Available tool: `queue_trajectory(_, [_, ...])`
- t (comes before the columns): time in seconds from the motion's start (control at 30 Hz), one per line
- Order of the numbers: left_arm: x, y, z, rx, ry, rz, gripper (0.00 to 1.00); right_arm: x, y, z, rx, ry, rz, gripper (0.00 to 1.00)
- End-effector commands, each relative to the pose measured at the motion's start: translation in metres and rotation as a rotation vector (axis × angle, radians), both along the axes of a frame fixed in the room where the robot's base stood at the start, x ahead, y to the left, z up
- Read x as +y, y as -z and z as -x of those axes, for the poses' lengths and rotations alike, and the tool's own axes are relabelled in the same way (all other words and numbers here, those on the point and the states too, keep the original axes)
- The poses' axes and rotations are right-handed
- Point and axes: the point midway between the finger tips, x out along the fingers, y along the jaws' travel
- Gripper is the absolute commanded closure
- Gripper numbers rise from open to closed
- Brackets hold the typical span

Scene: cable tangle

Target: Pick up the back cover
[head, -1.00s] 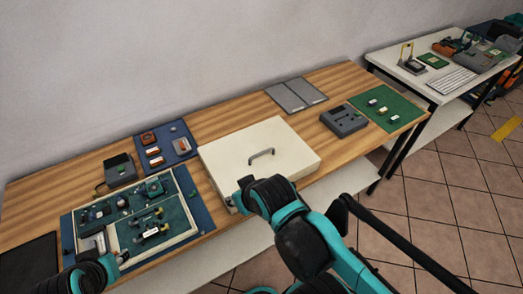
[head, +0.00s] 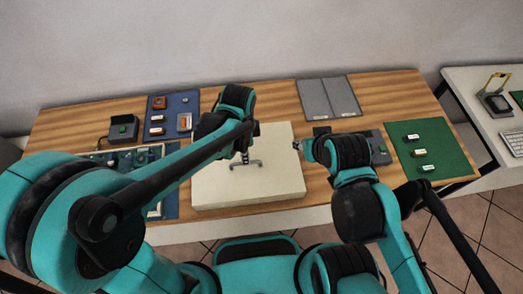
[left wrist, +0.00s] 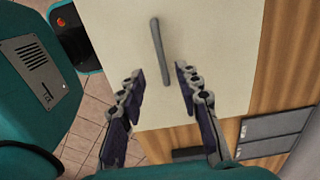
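The back cover is a large flat cream panel (head: 278,180) lying on the wooden table, with a grey bar handle (head: 250,164) on top. In the left wrist view the cover (left wrist: 215,40) fills the middle, and the lower end of its handle (left wrist: 157,38) shows between my fingers. My left gripper (head: 243,157) is over the handle; in the left wrist view it (left wrist: 160,73) is open with nothing held. Whether the fingers are level with the handle is unclear. My right gripper (head: 297,145) is near the cover's right edge; its finger opening is too small to tell.
A blue mat (head: 178,105) with small parts and a partly hidden tray lie left. Grey panels (head: 328,98) lie behind. A dark grey device (head: 380,148), partly behind my right arm, and a green mat (head: 445,148) with small parts are right.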

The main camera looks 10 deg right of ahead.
Motion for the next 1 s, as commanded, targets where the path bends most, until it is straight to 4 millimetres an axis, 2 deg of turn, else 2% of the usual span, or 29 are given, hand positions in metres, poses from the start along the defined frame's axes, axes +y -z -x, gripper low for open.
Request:
queue_trajectory(0.37, [0.0, 0.04, -0.002, 0.002, 0.005, -0.001, 0.66, 0.0, 0.017, 0.0, 0.0, 0.0, 0.0, 0.6])
queue_trajectory(0.6, [0.001, 0.076, -0.003, 0.002, 0.005, -0.001, 0.66, 0.0, 0.033, 0.0, 0.0, 0.0, 0.0, 0.6])
queue_trajectory(0.83, [0.001, 0.077, -0.003, 0.002, 0.004, -0.001, 0.66, 0.0, 0.032, 0.0, 0.0, 0.0, 0.0, 0.6])
queue_trajectory(0.87, [0.001, 0.077, -0.003, 0.002, 0.004, -0.001, 0.69, 0.0, 0.032, 0.0, 0.0, 0.0, 0.0, 0.6])
queue_trajectory(0.97, [0.001, 0.077, -0.003, 0.002, 0.004, -0.001, 0.95, 0.0, 0.032, 0.0, 0.0, 0.0, 0.0, 0.6])
queue_trajectory(1.0, [0.001, 0.077, -0.003, 0.002, 0.004, -0.001, 1.0, 0.0, 0.032, 0.0, 0.0, 0.0, 0.0, 0.6])
